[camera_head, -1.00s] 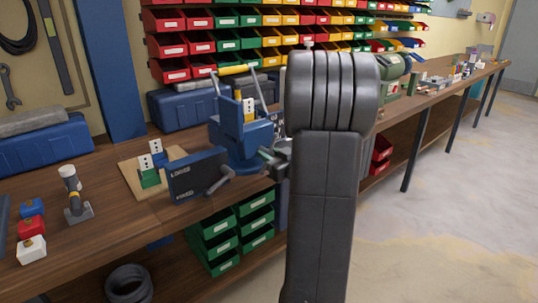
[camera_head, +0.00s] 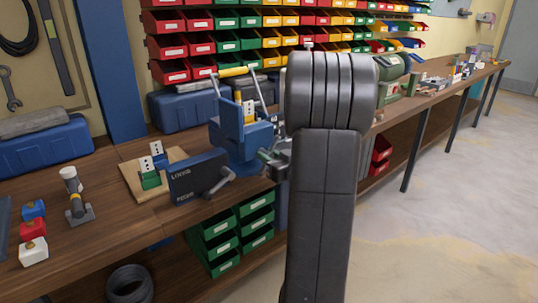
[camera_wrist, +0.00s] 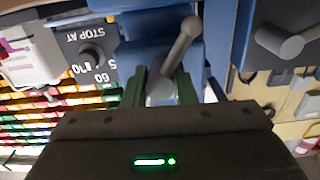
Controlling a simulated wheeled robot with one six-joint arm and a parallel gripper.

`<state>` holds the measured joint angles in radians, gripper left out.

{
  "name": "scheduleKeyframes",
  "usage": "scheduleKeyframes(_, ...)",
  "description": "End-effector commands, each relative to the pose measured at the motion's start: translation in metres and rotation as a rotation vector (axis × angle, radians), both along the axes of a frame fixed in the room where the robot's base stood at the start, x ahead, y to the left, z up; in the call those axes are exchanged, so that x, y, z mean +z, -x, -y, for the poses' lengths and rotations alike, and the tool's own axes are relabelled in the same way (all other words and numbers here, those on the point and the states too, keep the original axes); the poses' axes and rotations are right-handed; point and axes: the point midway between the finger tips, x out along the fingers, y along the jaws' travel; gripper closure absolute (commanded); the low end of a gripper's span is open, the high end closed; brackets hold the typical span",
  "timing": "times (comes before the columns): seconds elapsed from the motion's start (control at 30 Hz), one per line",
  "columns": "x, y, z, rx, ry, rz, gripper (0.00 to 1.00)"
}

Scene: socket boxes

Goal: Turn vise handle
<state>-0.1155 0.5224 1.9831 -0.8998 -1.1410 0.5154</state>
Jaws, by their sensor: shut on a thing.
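The blue vise (camera_head: 243,138) stands on the workbench in the middle of the head view. Its grey handle (camera_wrist: 178,52) runs slanting from between my fingers toward the top of the wrist view. My gripper (camera_wrist: 160,88), with green fingers, is shut on the lower end of this handle. In the head view my gripper (camera_head: 270,158) is at the front right of the vise, and my arm hides part of that side.
A dark panel (camera_head: 190,178) with a grey lever stands in front of the vise. A wooden board (camera_head: 130,180) with sockets lies left of it. A hammer-like tool (camera_head: 74,195) stands farther left. Blue cases and coloured bins are behind. A "STOP AT" scale (camera_wrist: 92,60) is beside the handle.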

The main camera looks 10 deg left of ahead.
Motion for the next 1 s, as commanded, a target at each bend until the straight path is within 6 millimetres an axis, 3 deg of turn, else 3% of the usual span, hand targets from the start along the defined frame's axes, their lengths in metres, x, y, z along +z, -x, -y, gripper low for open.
scheduleKeyframes(1.0, 0.0016, 0.0, -0.0001, -0.001, -0.523, -0.674, 0.98)
